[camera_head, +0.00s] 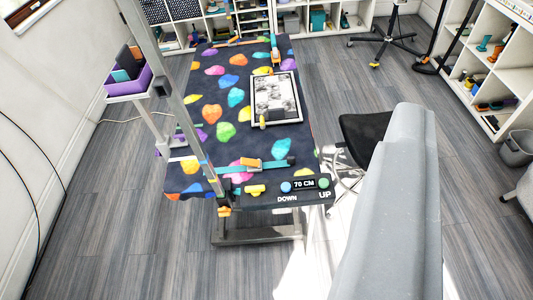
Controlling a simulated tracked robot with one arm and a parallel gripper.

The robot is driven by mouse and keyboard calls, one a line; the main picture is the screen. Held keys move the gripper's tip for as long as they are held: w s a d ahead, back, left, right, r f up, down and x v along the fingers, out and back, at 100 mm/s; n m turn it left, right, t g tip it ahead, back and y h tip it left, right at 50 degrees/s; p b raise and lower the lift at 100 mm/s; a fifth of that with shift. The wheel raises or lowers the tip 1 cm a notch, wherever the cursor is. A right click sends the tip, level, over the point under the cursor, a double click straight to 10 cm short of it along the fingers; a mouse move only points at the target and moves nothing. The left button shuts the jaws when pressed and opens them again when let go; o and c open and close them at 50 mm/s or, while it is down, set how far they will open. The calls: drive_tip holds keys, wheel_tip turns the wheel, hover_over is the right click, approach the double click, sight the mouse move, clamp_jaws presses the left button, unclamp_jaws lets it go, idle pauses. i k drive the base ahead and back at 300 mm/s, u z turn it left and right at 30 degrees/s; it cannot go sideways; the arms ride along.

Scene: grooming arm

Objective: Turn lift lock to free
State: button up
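The grooming table (205,140) stands in the middle of the view, its dark top printed with bright coloured shapes. On its near edge is a control panel with a blue DOWN button (286,187), a "70 CM" display (304,184) and a green UP button (323,183). Left of these is a small yellow T-shaped piece (255,190); it may be the lift lock, but no label is readable. Its lock setting cannot be told. A large grey link of my arm fills the lower right. My gripper's fingers do not show.
A metal post (178,85) rises at the table's left side. A framed picture (274,98) and blue-orange straps (250,166) lie on the table. A black stool (365,132) stands at right. Shelves (500,80) line the walls. The floor at left is mostly clear.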

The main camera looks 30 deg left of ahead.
sight(255, 191)
drive_tip(key=u, duration=0.15)
drive_tip(key=i, duration=0.9)
drive_tip(key=u, duration=0.3)
